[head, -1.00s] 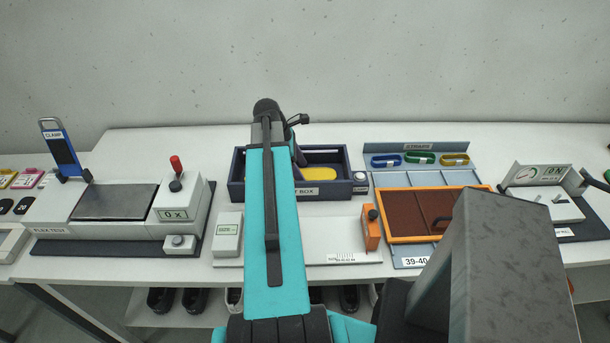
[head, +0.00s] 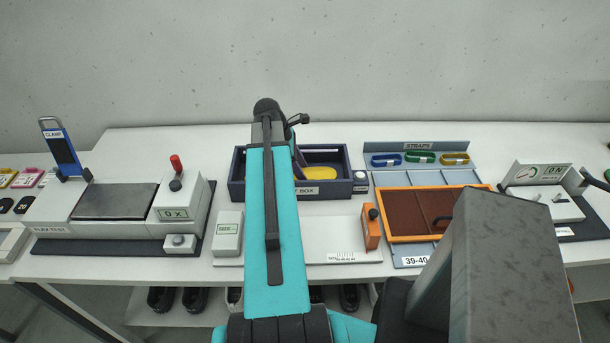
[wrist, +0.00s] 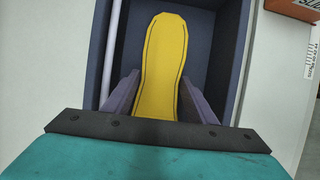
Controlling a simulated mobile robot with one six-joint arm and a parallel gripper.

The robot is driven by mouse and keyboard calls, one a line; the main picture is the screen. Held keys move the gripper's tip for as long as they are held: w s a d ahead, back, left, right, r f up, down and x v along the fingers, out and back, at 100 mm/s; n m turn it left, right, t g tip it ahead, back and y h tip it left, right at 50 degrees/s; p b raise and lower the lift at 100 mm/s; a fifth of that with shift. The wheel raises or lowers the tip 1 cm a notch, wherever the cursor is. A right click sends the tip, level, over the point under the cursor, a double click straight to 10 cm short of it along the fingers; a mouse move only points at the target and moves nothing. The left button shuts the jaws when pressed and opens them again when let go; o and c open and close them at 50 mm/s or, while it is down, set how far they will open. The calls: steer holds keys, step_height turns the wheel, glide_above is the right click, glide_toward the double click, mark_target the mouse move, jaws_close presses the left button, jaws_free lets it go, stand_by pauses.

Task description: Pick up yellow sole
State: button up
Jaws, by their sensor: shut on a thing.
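The yellow sole (head: 322,174) shows in the head view inside the dark blue box (head: 342,188), partly hidden behind my arm and the box's front wall. In the wrist view the sole (wrist: 164,50) lies lengthwise between the two grey-purple fingers of my gripper (wrist: 161,82). My gripper is shut on the sole's near part, one finger along each side. The dark box wall (wrist: 234,45) stands right of the sole. I cannot tell whether the sole is clear of the box floor.
An orange-framed brown tray (head: 432,238) and a rack of blue, green and yellow straps (head: 420,158) stand to the right. A white sizing plate with an orange stop (head: 371,236) lies in front of the box. The flex tester (head: 113,201) is at left.

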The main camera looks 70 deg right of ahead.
steer(key=shift+r, duration=0.1)
steer(key=shift+r+b, duration=1.15)
steer(key=shift+r, duration=3.75)
steer(key=shift+r, duration=0.1)
step_height(320, 180, up, 9)
steer(key=p, duration=0.9)
glide_above(306, 174)
steer(key=w, duration=0.1)
steer(key=shift+w+a, duration=0.1)
steer(key=shift+w, duration=0.1)
steer(key=shift+r+p, duration=0.45)
steer(key=shift+p, duration=0.15)
steer(key=shift+s, duration=0.55)
steer(key=shift+s, duration=0.1)
